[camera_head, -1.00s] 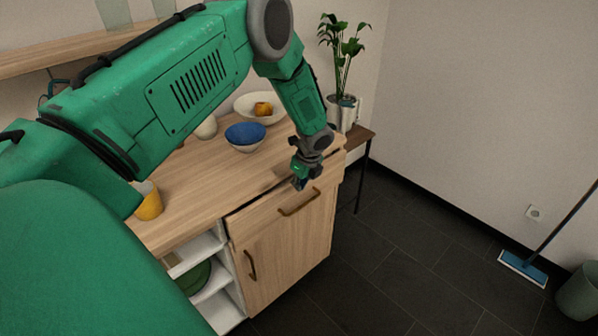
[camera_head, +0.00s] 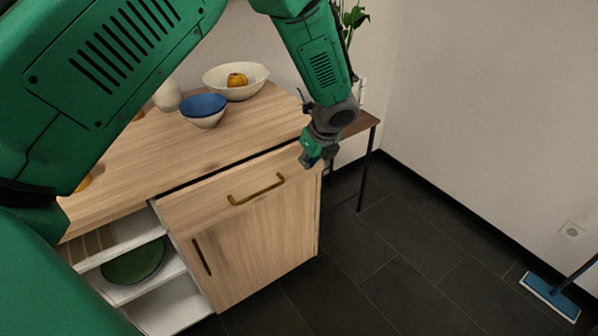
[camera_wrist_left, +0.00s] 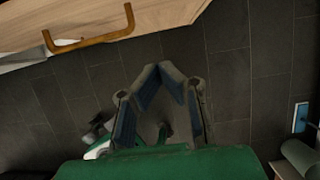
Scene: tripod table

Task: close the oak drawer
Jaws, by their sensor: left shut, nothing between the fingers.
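The oak drawer (camera_head: 195,201) is the top front of the wooden cabinet, with a bronze bar handle (camera_head: 256,189). It stands slightly out, with a dark gap between its top edge and the worktop. My left gripper (camera_head: 314,163) is at the right end of the drawer front, shut and empty. Whether it touches the drawer is unclear. In the left wrist view, the fingertips (camera_wrist_left: 160,68) meet over dark floor, and the handle (camera_wrist_left: 95,41) lies to their upper left. My right gripper is not in view.
The worktop (camera_head: 165,148) bears a blue bowl (camera_head: 204,108) and a cream bowl (camera_head: 252,88) with an orange fruit. Below the drawer is a cupboard door (camera_head: 250,245); open shelves with a green plate (camera_head: 133,262) are on the left.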

